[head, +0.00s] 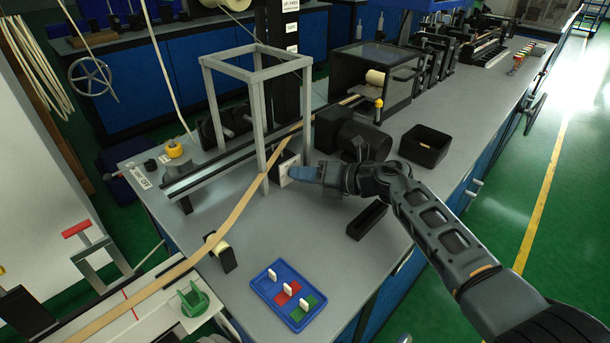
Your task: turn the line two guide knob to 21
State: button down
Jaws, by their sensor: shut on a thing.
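My gripper (298,172) reaches in from the right, its bluish end against a small pale plate (286,168) beside the grey frame. It is shut on the guide knob at that plate. The knob itself is hidden by the fingers, and its pointer and the scale numbers are too small to read. A tan tape (240,205) runs slantwise through the grey upright frame (262,110), just left of the plate.
A dark motor-like block (340,128) stands close behind my gripper. A blue tray (259,283) with coloured patches lies at the front. The bench (305,240) is bare between them.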

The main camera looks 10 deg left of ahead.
jog(key=c, duration=0.9)
grip_release()
jog(key=shift+c, duration=0.2)
jog(key=shift+d, duration=0.1)
jog(key=shift+p+v, duration=0.4)
jog(key=shift+v, duration=3.4)
